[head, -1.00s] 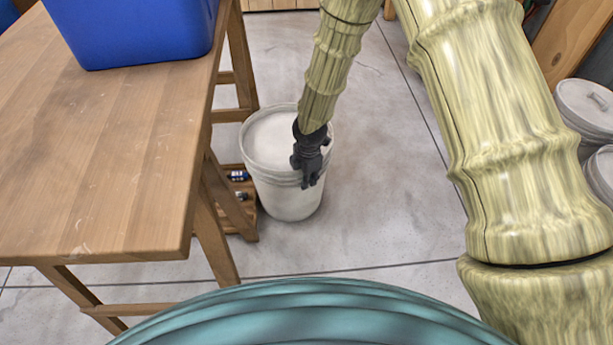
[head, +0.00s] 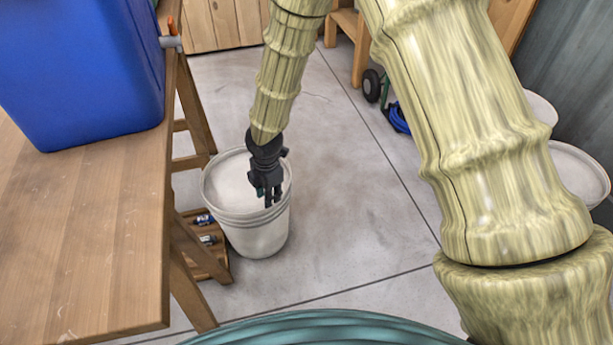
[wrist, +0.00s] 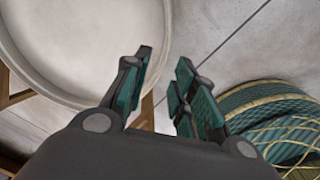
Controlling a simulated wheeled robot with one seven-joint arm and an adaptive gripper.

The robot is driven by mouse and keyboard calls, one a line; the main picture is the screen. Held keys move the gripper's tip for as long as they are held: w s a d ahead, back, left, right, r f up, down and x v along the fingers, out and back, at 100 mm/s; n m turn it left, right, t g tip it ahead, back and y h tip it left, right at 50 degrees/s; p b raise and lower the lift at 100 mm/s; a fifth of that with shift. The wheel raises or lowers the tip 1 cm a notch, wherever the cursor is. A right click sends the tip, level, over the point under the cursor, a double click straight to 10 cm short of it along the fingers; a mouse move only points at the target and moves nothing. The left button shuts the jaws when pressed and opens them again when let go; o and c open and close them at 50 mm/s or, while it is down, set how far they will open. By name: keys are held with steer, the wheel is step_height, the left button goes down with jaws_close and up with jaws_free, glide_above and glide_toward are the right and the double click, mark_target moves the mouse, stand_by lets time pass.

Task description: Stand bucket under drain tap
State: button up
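The white bucket (head: 258,235) stands upright on the floor, close to the right side of the wooden table. It fills the upper left of the wrist view as a pale round shape with a rim (wrist: 92,98). A blue tub (head: 85,75) stands on the table; a small grey-and-orange tap (head: 171,38) sticks out from its right side, past the table edge. My gripper (head: 269,197) points down at the bucket's near right rim. It is open and empty; in the wrist view (wrist: 160,85) its left finger overlaps the rim and its right finger is outside it. Contact cannot be told.
The wooden table (head: 95,240) has legs and a low wooden crate (head: 208,250) with small items beside the bucket. Pale lidded containers (head: 578,175) stand at the right. A hand truck wheel (head: 371,86) and blue coil (head: 398,118) lie farther back. The floor (head: 345,200) right of the bucket is clear.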

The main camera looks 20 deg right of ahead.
steer(key=s+d+f+m+y, duration=0.1)
steer(key=s+d+f+m, duration=0.2)
steer(key=s+f+m, duration=0.35)
steer(key=s+d+f+m+g, duration=0.1)
steer(key=s+d+f+m, duration=0.25)
steer(key=s, duration=0.65)
steer(key=s+d+f+m+y, duration=0.1)
steer(key=s+d+f+m, duration=0.2)
steer(key=s+f+m, duration=0.4)
steer(key=s+d+m+h, duration=0.2)
steer(key=s+d+m, duration=0.4)
steer(key=s, duration=0.5)
steer(key=shift+s+d+f, duration=0.2)
steer(key=shift+d, duration=0.7)
